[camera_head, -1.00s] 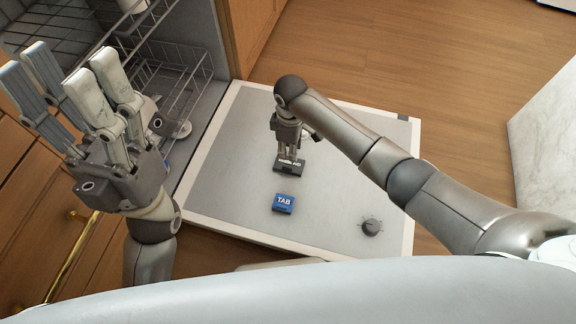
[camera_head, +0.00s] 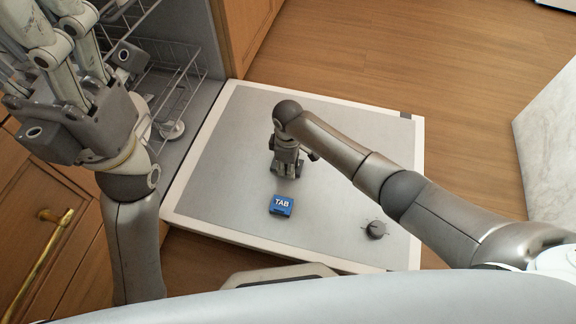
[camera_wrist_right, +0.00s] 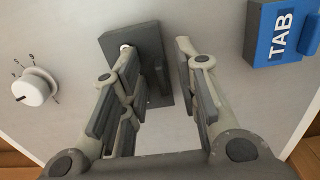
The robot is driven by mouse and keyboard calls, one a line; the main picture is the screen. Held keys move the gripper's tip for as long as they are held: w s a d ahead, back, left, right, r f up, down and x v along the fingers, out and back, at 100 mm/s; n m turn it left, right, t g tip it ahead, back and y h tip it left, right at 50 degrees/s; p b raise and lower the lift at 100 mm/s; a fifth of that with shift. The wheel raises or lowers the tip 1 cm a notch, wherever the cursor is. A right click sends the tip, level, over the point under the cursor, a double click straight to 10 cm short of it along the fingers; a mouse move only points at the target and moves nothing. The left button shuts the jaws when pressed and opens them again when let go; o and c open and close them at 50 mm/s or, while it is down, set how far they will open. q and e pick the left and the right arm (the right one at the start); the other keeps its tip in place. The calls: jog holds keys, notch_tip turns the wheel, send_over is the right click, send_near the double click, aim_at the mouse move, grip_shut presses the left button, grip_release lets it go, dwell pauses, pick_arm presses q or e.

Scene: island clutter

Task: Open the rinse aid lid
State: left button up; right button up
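The rinse aid lid is a dark rectangular block (camera_wrist_right: 116,44) on the inner face of the open dishwasher door (camera_head: 225,150). A thin raised dark plate shows on its right part in the wrist view; I cannot tell whether the lid is open. My right gripper (camera_head: 287,172) is low over the block and hides most of it in the head view. In the wrist view its fingers (camera_wrist_right: 156,48) are apart, the left one overlapping the block and the right one just beyond its right edge. My left gripper (camera_head: 38,30) is raised at the upper left, fingers spread and empty, tips cut off.
A blue TAB box (camera_head: 281,205) sits on the door, just in front of my right gripper; it also shows in the wrist view (camera_wrist_right: 280,35). A round knob (camera_head: 375,229) is to the right. Wire racks (camera_head: 180,85) stand at the left. The floor beyond is clear.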

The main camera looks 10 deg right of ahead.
grip_shut()
